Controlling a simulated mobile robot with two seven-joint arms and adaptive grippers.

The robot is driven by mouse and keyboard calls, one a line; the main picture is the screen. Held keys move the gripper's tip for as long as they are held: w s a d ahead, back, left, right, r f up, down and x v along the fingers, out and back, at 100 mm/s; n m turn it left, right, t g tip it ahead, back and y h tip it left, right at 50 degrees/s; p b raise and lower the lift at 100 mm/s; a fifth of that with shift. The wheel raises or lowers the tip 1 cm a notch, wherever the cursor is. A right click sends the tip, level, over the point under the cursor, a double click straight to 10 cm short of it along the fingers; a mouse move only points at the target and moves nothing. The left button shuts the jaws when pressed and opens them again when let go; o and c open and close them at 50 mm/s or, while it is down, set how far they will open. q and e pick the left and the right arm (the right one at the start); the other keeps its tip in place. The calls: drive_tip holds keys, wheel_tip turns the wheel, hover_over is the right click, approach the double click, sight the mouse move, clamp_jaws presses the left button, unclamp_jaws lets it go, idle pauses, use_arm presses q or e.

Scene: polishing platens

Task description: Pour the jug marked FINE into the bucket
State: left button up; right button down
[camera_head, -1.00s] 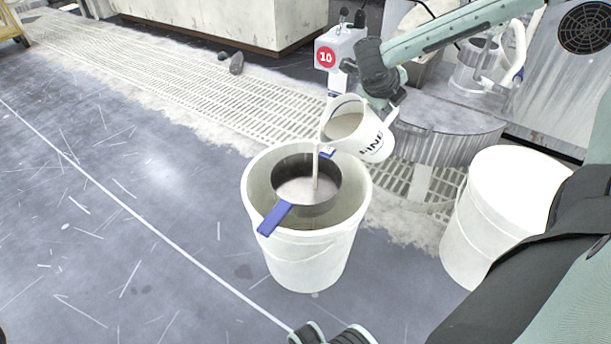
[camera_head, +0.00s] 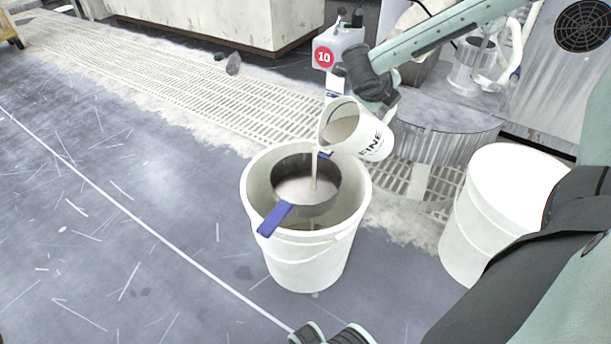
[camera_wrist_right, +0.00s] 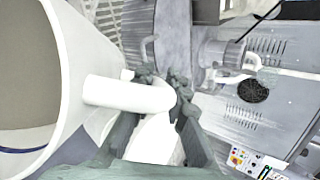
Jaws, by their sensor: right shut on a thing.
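The white jug (camera_head: 366,146) marked FINE, with blue trim, is tilted to the left over the white bucket (camera_head: 310,262) in the head view. A pale stream (camera_head: 314,172) falls from its lip into a dark round strainer (camera_head: 325,200) with a blue handle (camera_head: 273,219), set in the bucket's mouth. Pale liquid shows in the strainer and the jug. My right gripper (camera_head: 384,100) is shut on the jug's handle, which also shows in the right wrist view (camera_wrist_right: 125,94). What looks like my left gripper (camera_head: 332,334) is cut off at the bottom edge.
A closed white bucket (camera_head: 482,222) stands to the right. Another jug (camera_head: 478,62) stands on a round grey platen (camera_head: 455,112) behind. A white container marked 10 (camera_head: 338,48) is behind the jug. The floor on the left (camera_head: 90,240) is mostly clear.

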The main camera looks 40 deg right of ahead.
drive_tip(key=shift+w+a+r+h, duration=0.1)
drive_tip(key=shift+a+r+h, duration=0.3)
drive_tip(key=shift+r+h, duration=0.2)
idle(1.1)
drive_tip(key=shift+f, duration=0.1)
drive_tip(key=shift+a, duration=0.1)
